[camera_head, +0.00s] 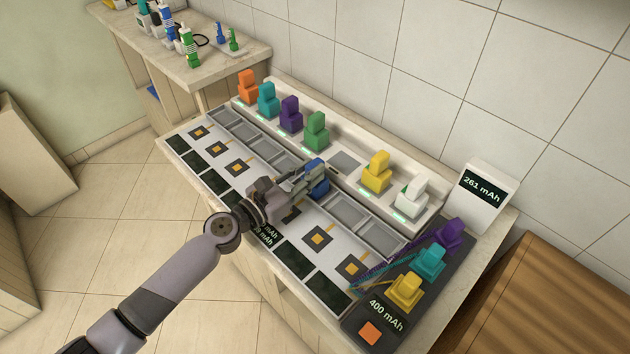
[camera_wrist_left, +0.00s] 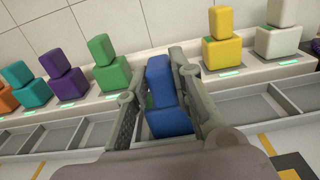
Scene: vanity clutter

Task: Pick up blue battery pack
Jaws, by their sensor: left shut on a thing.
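The blue battery pack (camera_head: 318,182) is a large blue block with a smaller one on top. In the left wrist view the blue battery pack (camera_wrist_left: 167,118) stands between the fingers, slightly tilted. My left gripper (camera_head: 309,180) is shut on it, in front of the back rack, near the row of grey compartments. In the left wrist view the gripper (camera_wrist_left: 160,92) has a finger on each side of the pack. The fingers hide part of its sides, and I cannot tell how high it is held. My right gripper is not in view.
The back rack (camera_head: 345,161) holds orange, teal, purple, green, yellow and white packs, with an empty slot between green and yellow. A dark panel (camera_head: 375,309) with purple, teal and yellow packs stands at the right. A display (camera_head: 480,190) reads 261 mAh.

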